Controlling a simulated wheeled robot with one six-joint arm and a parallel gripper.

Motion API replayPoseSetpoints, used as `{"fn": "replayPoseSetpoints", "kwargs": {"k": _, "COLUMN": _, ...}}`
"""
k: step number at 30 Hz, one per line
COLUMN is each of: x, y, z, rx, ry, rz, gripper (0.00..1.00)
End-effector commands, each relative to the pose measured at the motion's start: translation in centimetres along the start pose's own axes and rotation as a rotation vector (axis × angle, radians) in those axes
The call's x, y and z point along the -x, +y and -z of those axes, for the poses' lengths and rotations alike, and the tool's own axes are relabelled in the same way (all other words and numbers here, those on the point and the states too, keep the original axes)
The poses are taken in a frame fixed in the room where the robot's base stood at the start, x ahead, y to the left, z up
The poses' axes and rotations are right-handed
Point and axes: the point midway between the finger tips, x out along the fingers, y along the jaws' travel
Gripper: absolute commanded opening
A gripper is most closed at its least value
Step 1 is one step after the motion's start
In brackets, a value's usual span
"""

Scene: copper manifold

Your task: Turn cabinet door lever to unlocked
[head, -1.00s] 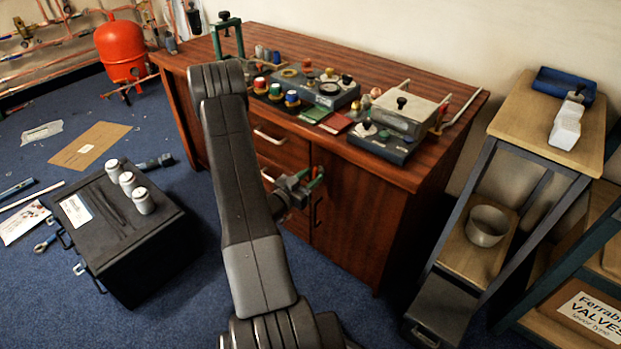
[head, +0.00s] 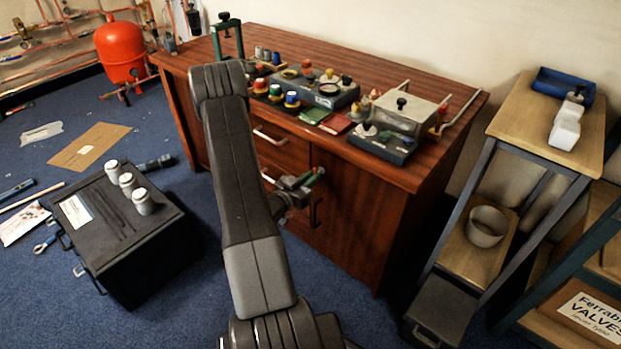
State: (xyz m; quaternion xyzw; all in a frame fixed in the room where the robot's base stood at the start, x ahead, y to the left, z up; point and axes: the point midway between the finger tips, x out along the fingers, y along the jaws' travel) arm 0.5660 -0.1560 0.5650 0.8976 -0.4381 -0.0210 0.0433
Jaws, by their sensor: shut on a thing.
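The wooden cabinet (head: 360,225) stands in the middle, its door to the right of the drawers. My gripper (head: 312,178) is at the upper left part of this door, its green-tipped fingers close together. It is shut on the door lever, which is small and mostly hidden by the fingers, so its angle cannot be read. A vertical door handle (head: 316,213) shows just below my gripper. The door looks closed.
Fittings and instrument boxes (head: 385,140) cover the cabinet top. Drawer handles (head: 270,136) stick out left of my gripper. A black case (head: 130,235) with several canisters stands on the floor at left. A shelf unit (head: 500,130) stands at right. Open floor lies before the cabinet door.

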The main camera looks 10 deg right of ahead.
Motion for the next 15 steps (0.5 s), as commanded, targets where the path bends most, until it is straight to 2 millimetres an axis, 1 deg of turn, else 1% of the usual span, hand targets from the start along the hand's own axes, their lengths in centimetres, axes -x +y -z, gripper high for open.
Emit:
{"fn": "replayPoseSetpoints", "kwargs": {"k": 5, "x": 0.01, "y": -0.08, "z": -0.01, "rx": 0.13, "ry": 0.0, "rz": 0.0, "gripper": 0.0}}
{"fn": "replayPoseSetpoints", "kwargs": {"k": 15, "x": 0.02, "y": -0.23, "z": 0.0, "rx": 0.45, "ry": -0.001, "rz": 0.0, "gripper": 0.0}}
